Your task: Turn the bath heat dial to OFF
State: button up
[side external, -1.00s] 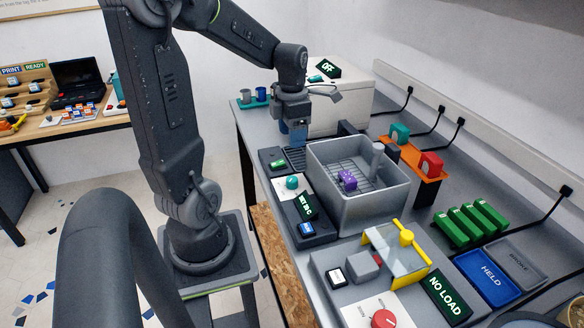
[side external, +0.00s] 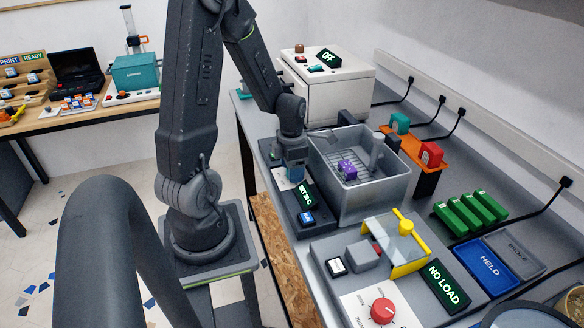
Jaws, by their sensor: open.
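The bath (side external: 346,205) is a grey open tank with a rack and a purple item (side external: 347,169) inside. Its control box (side external: 306,222) stands along the tank's left side, with a tilted display (side external: 306,196) in green text, partly legible as a set temperature. The white dial plate (side external: 281,184) shows just beyond the display. My gripper (side external: 294,174) is open and points down over this plate. It hides the teal heat dial, so I cannot tell whether the fingers touch it or where the dial points.
A white oven-like box (side external: 325,95) with an OFF display stands behind. An orange stand (side external: 415,152) is right of the tank. In front are a yellow-framed clear guard (side external: 397,250), a red knob (side external: 382,310) and a NO LOAD display (side external: 444,287). Green blocks (side external: 470,220) sit at the right.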

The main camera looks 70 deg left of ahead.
jog(key=shift+f, duration=0.1)
jog(key=c, duration=0.9)
jog(key=n, duration=0.4)
jog(key=shift+n, duration=0.3)
jog(key=shift+c, duration=0.2)
jog(key=o, duration=0.9)
jog(key=shift+o, duration=0.2)
notch_tip(320, 180, up, 14)
